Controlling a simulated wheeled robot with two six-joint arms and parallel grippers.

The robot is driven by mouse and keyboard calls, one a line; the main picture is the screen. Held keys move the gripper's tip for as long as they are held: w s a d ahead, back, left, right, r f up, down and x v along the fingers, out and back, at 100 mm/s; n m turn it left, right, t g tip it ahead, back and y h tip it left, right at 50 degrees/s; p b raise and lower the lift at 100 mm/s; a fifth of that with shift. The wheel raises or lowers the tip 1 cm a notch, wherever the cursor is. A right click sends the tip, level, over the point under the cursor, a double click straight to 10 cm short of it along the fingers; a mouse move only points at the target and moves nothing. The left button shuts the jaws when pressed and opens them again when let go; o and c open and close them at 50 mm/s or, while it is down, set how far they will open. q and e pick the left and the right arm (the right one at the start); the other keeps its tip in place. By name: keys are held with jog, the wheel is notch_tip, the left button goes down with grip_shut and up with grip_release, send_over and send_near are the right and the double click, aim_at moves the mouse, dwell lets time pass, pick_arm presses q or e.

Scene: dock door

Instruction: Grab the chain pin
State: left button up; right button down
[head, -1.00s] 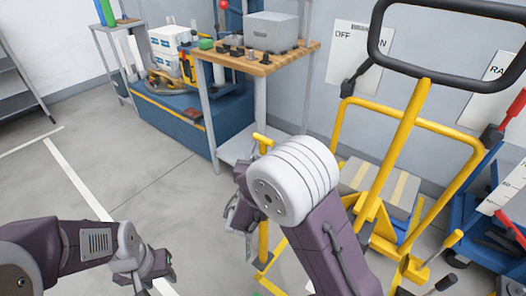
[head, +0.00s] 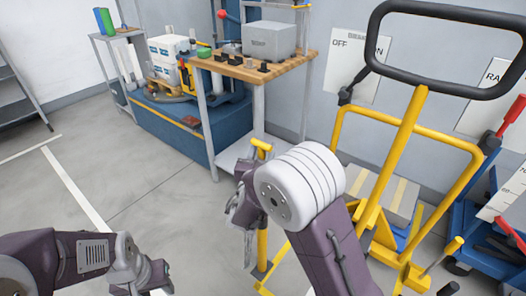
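No part is clearly marked as the chain pin. A yellow upright post (head: 262,246) with a short T-shaped top (head: 261,146) stands just beyond my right gripper; it may be or bear the pin, but I cannot tell. My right gripper (head: 243,222) points down, just left of this post in the picture, and overlaps it. I cannot tell whether they touch. Its fingers are small and seen edge-on, and my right arm hides part of the post. My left gripper (head: 150,280) is low at the left over the bare floor, with nothing visible in it.
A yellow-framed cart (head: 409,125) with a black handle loop stands at right, beside a blue machine (head: 480,215). A wooden-topped workbench (head: 285,68) with a grey box (head: 270,40) is behind. The floor at left (head: 150,195) is clear.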

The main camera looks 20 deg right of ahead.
notch_tip(320, 180, up, 4)
jog(key=shift+f+p, duration=0.1)
jog(key=shift+p, duration=0.75)
jog(key=s+d+r+p, duration=0.1)
jog(key=s+d+r, duration=0.5)
jog(key=d, duration=0.4)
jog(key=shift+s, duration=0.25)
